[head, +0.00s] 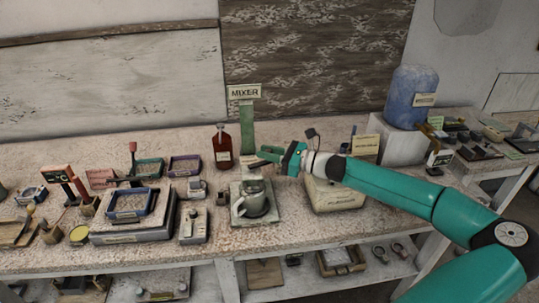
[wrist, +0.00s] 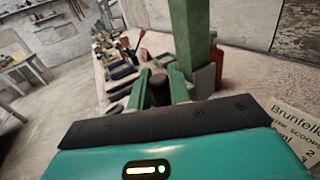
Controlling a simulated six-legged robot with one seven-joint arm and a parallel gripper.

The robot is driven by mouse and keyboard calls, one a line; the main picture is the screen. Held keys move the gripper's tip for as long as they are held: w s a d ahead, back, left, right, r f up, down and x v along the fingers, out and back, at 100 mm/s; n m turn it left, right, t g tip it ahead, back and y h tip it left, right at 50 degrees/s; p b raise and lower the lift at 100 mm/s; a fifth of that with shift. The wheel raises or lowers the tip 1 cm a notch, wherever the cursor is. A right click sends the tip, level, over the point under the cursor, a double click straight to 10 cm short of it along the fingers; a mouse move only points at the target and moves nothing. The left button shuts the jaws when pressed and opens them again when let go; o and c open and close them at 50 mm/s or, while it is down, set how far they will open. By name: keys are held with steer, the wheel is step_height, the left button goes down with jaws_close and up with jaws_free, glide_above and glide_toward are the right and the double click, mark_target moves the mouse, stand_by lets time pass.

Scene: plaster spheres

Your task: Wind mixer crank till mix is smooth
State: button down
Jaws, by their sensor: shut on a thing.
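The mixer's green column (head: 247,128) stands at the back of the bench under a MIXER sign (head: 244,91). A grey mixing cup (head: 254,199) sits on the pale base plate (head: 270,215) in front of it. My gripper (head: 266,155) reaches in from the right, above the cup and beside the column. In the wrist view its two green fingers are closed on a dark, rounded crank grip (wrist: 159,88). The green column (wrist: 188,35) rises just behind the fingers there. The crank's arm is mostly hidden by my gripper. The mix inside the cup cannot be made out.
A red-brown bottle (head: 222,147) stands close left of the column. A boxy cream device (head: 336,196) lies right, under my arm. A blue jug (head: 411,97) stands on a white block at the back right. Trays and small tools crowd the left.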

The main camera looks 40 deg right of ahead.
steer(key=w+n+g+y, duration=0.1)
steer(key=n+g+y, duration=0.2)
steer(key=w+n+g+y, duration=0.2)
steer(key=g+y, duration=0.1)
steer(key=w+n+g+y, duration=0.1)
steer(key=n+g+y, duration=0.1)
steer(key=n+g, duration=0.1)
steer(key=shift+w+a+n+g+y, duration=0.15)
steer(key=shift+n+g+y, duration=0.15)
steer(key=shift+g+y, duration=0.1)
steer(key=shift+w+a+n+g+y, duration=0.1)
steer(key=shift+w+n+g+y, duration=0.1)
steer(key=shift+n+g, duration=0.45)
steer(key=shift+w+a+n+g+y, duration=0.1)
steer(key=shift+n+g+y, duration=0.2)
steer(key=shift+g, duration=0.55)
steer(key=c, duration=1.3)
jaws_free()
steer(key=shift+a, duration=0.1)
steer(key=shift+c, duration=0.2)
